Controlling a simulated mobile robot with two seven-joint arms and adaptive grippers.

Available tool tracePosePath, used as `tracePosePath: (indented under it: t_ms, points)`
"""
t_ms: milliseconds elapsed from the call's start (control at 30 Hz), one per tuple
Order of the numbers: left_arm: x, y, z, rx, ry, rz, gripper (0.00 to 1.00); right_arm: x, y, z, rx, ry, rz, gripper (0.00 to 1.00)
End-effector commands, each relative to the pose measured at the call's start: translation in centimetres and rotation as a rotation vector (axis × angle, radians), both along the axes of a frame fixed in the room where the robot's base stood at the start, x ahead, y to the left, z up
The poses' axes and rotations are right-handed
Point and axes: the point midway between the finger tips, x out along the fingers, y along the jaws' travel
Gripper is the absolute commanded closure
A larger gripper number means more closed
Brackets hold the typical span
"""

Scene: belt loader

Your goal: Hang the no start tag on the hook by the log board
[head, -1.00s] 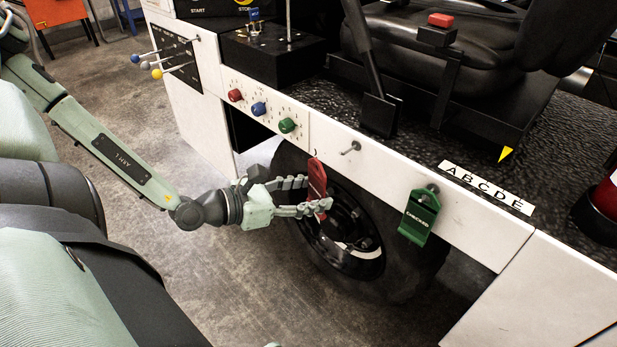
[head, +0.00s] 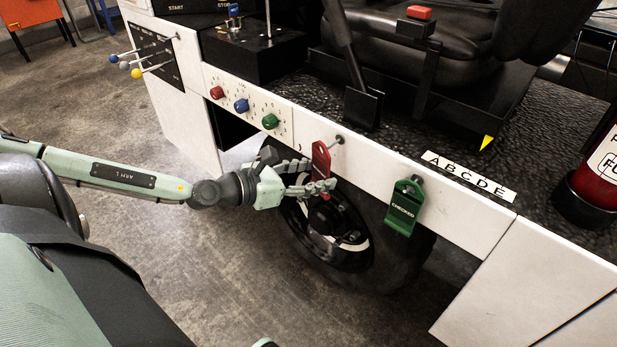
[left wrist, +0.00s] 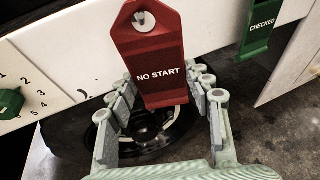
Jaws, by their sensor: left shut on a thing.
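My left gripper (head: 308,186) is shut on the red no start tag (head: 320,160) and holds it upright in front of the white side panel. In the left wrist view the tag (left wrist: 150,62) stands between the fingers (left wrist: 160,115), its lettering facing the camera and its holed top above them. A grey metal hook (head: 339,139) sticks out of the panel just right of the tag's top. I cannot tell whether it enters the hole. The log board is not clearly identifiable. My right gripper is not in view.
A green CHECKED tag (head: 405,207) hangs on the panel to the right, below an ABCDE strip (head: 468,176). Red, blue and green knobs (head: 242,105) are to the left. A black wheel (head: 345,235) is below. A red cylinder (head: 598,165) stands far right.

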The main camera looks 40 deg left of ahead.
Motion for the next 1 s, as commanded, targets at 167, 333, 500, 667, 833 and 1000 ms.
tracePosePath:
  t_ms: [167, 333, 500, 667, 833, 1000]
  points:
    - [1.2, 0.0, 0.0, -0.002, -0.002, 0.003, 0.78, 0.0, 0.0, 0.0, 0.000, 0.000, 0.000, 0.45]
    - [2.2, -0.2, 0.0, -0.002, -0.003, 0.000, 0.78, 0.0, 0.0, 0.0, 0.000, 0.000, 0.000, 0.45]
    - [2.9, -0.3, -0.5, -0.002, -0.001, 0.001, 0.78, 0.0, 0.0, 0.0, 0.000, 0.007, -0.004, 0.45]
    - [3.3, -0.4, -0.8, -0.003, -0.001, -0.001, 0.78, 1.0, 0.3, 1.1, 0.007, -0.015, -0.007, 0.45]
    - [3.6, -0.3, -1.0, -0.002, -0.001, -0.001, 0.78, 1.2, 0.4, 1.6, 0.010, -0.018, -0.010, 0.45]
    - [3.6, -0.3, -1.1, -0.001, -0.001, -0.001, 0.78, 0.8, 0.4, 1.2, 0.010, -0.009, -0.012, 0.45]
